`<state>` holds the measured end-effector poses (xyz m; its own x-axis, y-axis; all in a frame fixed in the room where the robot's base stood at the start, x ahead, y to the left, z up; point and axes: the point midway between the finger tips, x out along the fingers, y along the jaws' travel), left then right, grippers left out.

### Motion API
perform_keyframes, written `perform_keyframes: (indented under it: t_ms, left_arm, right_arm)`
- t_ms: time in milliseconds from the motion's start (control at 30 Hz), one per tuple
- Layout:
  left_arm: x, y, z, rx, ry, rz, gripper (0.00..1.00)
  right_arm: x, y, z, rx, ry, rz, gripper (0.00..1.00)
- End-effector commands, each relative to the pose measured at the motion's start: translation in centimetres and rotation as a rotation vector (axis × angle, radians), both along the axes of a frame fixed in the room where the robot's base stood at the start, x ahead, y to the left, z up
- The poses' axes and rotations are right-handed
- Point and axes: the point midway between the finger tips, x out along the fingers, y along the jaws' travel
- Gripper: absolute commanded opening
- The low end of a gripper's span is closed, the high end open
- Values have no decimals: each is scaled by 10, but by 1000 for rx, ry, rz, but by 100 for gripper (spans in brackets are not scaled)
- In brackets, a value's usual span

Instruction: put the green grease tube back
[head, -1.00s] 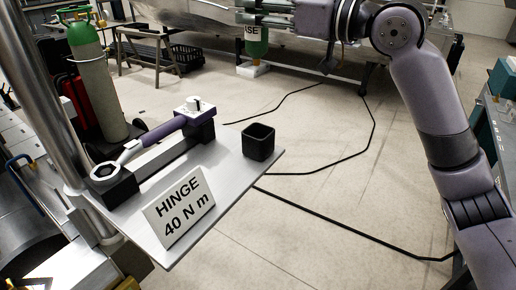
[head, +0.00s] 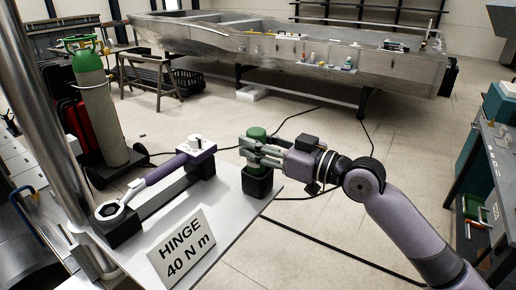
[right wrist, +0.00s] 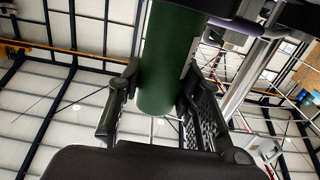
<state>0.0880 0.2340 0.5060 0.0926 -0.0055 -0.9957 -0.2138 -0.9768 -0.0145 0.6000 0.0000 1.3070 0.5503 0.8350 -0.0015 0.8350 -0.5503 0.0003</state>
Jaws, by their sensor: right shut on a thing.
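The green grease tube (head: 257,133) stands upright in the head view at the far right corner of a grey tray. My right gripper (head: 262,152) is shut around it from the right side. In the right wrist view the green tube (right wrist: 168,60) lies between the two fingers (right wrist: 160,115). My left gripper is not in view.
The tray (head: 228,205) also carries a purple-handled torque wrench (head: 166,170) in black rests and a "HINGE 40 N m" sign (head: 182,248). A metal post (head: 58,120) rises at left.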

Motion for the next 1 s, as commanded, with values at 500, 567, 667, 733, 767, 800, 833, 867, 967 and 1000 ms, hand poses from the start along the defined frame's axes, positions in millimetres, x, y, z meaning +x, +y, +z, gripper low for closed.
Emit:
perform_keyframes:
  t_ms: [500,567,667,733,767,800,833,867,967,1000]
  left_arm:
    - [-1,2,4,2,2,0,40]
    - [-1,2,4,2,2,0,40]
    - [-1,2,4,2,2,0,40]
    - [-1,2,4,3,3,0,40]
    - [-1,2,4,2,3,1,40]
    - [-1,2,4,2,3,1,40]
    - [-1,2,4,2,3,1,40]
    - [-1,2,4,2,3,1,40]
    - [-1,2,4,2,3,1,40]
    - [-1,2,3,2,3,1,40]
  right_arm:
    - [0,0,-21,-1,1,-1,40]
    - [0,0,-21,-1,1,-1,44]
    - [0,0,-21,-1,1,-1,51]
    - [0,0,-21,0,0,-1,52]
    - [0,0,-21,0,0,-1,52]
    - [0,0,-21,0,0,-1,52]
    - [0,0,-21,0,0,-1,52]
    - [0,0,-21,0,0,-1,52]
    - [0,-1,-21,0,0,-1,52]
    - [0,-2,-22,0,0,-2,52]
